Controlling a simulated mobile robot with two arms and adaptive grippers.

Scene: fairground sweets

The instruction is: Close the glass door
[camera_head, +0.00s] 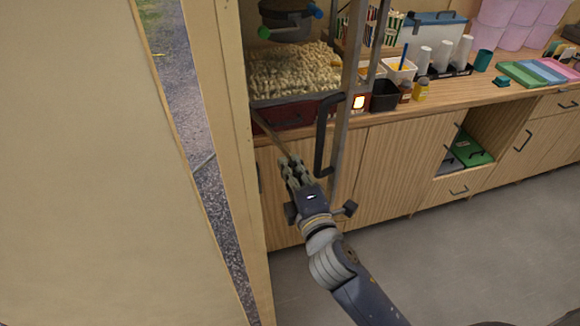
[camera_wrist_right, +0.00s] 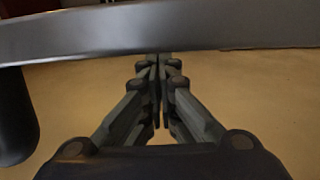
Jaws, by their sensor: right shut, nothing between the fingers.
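The glass door of the popcorn machine stands open toward me in the head view. Its grey metal upright (camera_head: 346,110) carries a black handle (camera_head: 322,130), and its thin lower rail (camera_head: 266,129) runs back to the machine's left side. My right gripper (camera_head: 289,162) is shut and empty at that lower rail, left of the handle's lower end. In the right wrist view a grey metal bar of the door (camera_wrist_right: 200,27) crosses above the shut fingertips (camera_wrist_right: 157,65), and the dark handle (camera_wrist_right: 14,118) shows at left. I cannot tell whether the fingers touch the door. My left gripper is out of view.
The machine (camera_head: 285,115) holds popcorn (camera_head: 290,72) under a kettle (camera_head: 287,22). Right of it the wooden counter (camera_head: 450,97) bears cups, bottles and trays. A pale wall panel (camera_head: 100,160) fills the left. The grey floor (camera_head: 470,260) is clear.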

